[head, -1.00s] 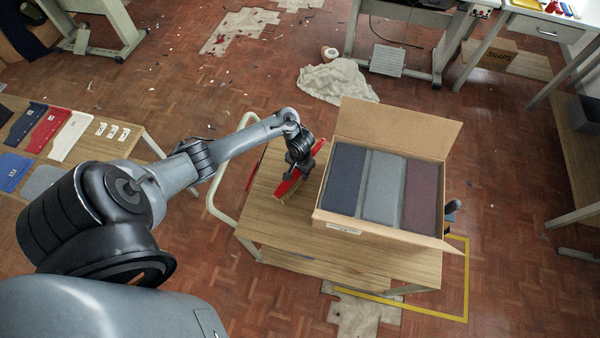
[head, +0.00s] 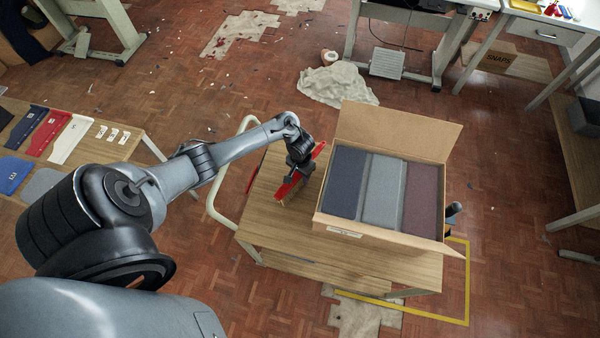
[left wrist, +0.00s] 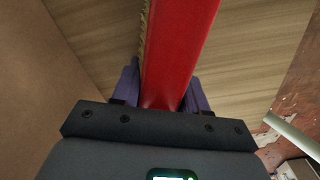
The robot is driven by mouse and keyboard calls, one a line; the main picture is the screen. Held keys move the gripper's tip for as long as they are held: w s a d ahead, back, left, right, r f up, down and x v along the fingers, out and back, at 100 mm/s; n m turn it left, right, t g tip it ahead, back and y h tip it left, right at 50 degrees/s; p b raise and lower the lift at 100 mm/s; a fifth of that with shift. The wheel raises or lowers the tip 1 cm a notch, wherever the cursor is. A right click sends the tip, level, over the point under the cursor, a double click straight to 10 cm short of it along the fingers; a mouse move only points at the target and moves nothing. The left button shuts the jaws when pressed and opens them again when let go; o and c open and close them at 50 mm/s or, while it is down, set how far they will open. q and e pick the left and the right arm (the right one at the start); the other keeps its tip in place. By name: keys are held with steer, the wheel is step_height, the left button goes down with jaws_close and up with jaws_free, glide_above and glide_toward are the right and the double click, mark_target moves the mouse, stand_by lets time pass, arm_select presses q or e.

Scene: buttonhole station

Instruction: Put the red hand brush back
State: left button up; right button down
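The red hand brush (head: 287,188) is at the left part of the wooden cart top, left of the open carton. My left gripper (head: 297,172) is on it from above. In the left wrist view, the red brush (left wrist: 180,50) runs between the two purple fingers (left wrist: 160,92), which close on its sides. A strip of pale bristles shows along its left edge. The brush slants in the head view; I cannot tell whether it touches the cart top. My right gripper is not in view.
The open carton (head: 335,227) with dark blue, grey and maroon stacks fills the cart's right part. The wooden cart top (head: 275,225) is bare at front left. A pale rail (head: 213,195) curves along its left side. A thin red item (head: 252,179) shows at its left edge.

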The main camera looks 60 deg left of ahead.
arm_select(q)
steer(key=shift+o, duration=0.5)
steer(key=shift+s+f, duration=0.4)
steer(key=shift+f, duration=0.25)
steer(key=shift+w+r, duration=0.1)
steer(key=shift+r, duration=0.25)
step_height(320, 180, up, 12)
steer(key=p, duration=0.6)
steer(key=shift+w+d+p, duration=0.1)
steer(key=shift+w+p, duration=0.05)
steer(key=shift+p, duration=0.15)
steer(key=shift+r+p, duration=0.35)
steer(key=shift+r, duration=0.25)
